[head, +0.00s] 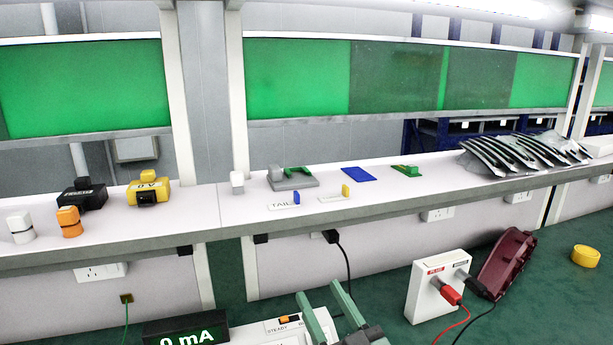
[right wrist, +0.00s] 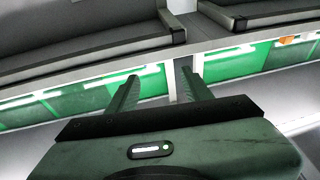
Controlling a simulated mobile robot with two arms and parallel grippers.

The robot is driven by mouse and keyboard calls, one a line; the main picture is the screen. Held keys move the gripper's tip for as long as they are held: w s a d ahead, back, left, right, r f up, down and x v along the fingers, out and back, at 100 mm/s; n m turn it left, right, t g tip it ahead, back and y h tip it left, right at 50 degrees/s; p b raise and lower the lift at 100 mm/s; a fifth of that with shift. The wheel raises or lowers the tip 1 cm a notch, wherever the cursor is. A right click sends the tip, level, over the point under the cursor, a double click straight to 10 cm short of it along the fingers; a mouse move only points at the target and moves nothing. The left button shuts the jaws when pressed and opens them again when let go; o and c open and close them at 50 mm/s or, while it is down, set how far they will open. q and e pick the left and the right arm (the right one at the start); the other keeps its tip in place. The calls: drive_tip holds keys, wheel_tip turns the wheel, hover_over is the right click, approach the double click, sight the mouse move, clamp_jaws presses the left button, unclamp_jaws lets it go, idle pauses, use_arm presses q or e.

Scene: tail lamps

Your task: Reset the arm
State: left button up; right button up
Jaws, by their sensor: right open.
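My right gripper (head: 319,291) shows at the bottom middle of the head view, with its two green fingers apart and nothing between them. It stands over the front part of the green table, near the 0 mA meter. In the right wrist view the same gripper (right wrist: 160,76) has its fingers spread and empty, pointing toward the green panels and shelf structure. My left gripper is not in view.
A 0 mA meter (head: 187,332) sits by the right gripper. A white power box (head: 437,287) with red and black plugs, a dark red tail lamp (head: 506,264) and yellow tape (head: 585,256) lie to the right. The shelf (head: 220,205) behind holds small parts.

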drive_tip(key=s+d+f+m+g+h, duration=0.25)
drive_tip(key=d+f+m+h, duration=0.25)
drive_tip(key=d+f+h, duration=0.35)
drive_tip(key=s+d+f+g, duration=0.2)
drive_tip(key=s+f+g, duration=0.1)
drive_tip(key=s+f, duration=0.2)
drive_tip(key=s+d+f+g, duration=0.3)
drive_tip(key=s+f, duration=0.2)
drive_tip(key=f, duration=0.2)
drive_tip(key=s+d+f+g+h, duration=0.1)
drive_tip(key=s+d+f+g, duration=0.2)
drive_tip(key=s+f, duration=0.2)
drive_tip(key=shift+s+d+f, duration=0.1)
drive_tip(key=shift+d+f, duration=0.1)
drive_tip(key=shift+f, duration=0.3)
drive_tip(key=s+f+n+g, duration=0.2)
drive_tip(key=s+f+g, duration=0.2)
drive_tip(key=s, duration=0.6)
wheel_tip(320, 180, down, 25)
drive_tip(key=s+g, duration=0.1)
drive_tip(key=g, duration=0.1)
drive_tip(key=s+d+f, duration=0.2)
drive_tip(key=s+f, duration=0.6)
drive_tip(key=s+d+f, duration=0.1)
drive_tip(key=s+f, duration=0.7)
drive_tip(key=s, duration=0.1)
drive_tip(key=shift+d+f+g, duration=0.2)
drive_tip(key=shift+d+g, duration=0.15)
